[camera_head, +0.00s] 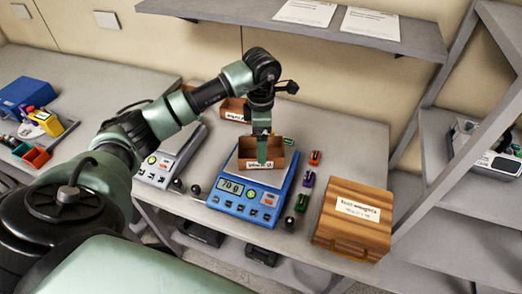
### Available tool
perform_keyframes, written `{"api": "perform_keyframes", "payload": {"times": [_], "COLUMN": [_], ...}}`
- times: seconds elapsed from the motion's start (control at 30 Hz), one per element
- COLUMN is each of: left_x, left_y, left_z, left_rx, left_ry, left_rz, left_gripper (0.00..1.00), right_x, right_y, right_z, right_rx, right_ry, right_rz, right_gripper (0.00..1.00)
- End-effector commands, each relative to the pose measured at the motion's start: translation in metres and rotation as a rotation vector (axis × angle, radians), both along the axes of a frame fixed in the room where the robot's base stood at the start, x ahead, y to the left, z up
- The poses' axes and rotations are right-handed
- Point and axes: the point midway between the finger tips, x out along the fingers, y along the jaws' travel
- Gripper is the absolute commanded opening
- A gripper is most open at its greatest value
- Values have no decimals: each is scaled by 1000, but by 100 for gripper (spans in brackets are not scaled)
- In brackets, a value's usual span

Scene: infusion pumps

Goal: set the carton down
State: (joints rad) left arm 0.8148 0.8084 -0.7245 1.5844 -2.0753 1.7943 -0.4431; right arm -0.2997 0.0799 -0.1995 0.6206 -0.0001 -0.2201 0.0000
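The carton (247,152) is a small open brown cardboard box with a white label on its front. It is at the pan of a blue scale (228,204), whose display seems to read 700. Whether its base touches the pan cannot be made out. My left gripper (262,157) points down at the carton. One green finger lies in front of the front wall and the other is hidden; it seems shut on that wall. My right gripper is not in view.
A wooden box (352,232) labelled test weights stands right of the scale. Several small coloured items, such as a purple one (308,179), lie between. A grey scale (158,173) and another brown carton (233,109) are to the left and behind. A shelf (300,33) hangs above.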

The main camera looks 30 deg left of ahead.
Motion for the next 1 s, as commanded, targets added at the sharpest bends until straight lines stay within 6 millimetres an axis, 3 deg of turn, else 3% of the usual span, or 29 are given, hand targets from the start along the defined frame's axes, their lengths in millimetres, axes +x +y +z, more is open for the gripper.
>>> {"api": "perform_keyframes", "payload": {"times": [0.1,0.33,0.5,0.8,0.87,0.93,1.0], "left_x": [1,1,0,0,0,2,3], "left_y": [1,0,0,-1,-8,-32,-75], "left_z": [25,64,75,75,72,62,50], "left_rx": [2,0,1,-2,-24,-98,-239], "left_ry": [-7,-4,-1,1,-4,-20,-51], "left_rz": [1,0,0,0,-9,-32,-65], "left_gripper": [100,100,100,100,100,100,100], "right_x": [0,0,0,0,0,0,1], "right_y": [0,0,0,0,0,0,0], "right_z": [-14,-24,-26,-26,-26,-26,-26], "right_rx": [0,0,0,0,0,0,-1], "right_ry": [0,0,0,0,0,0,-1], "right_rz": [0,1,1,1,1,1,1], "right_gripper": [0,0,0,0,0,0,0]}}
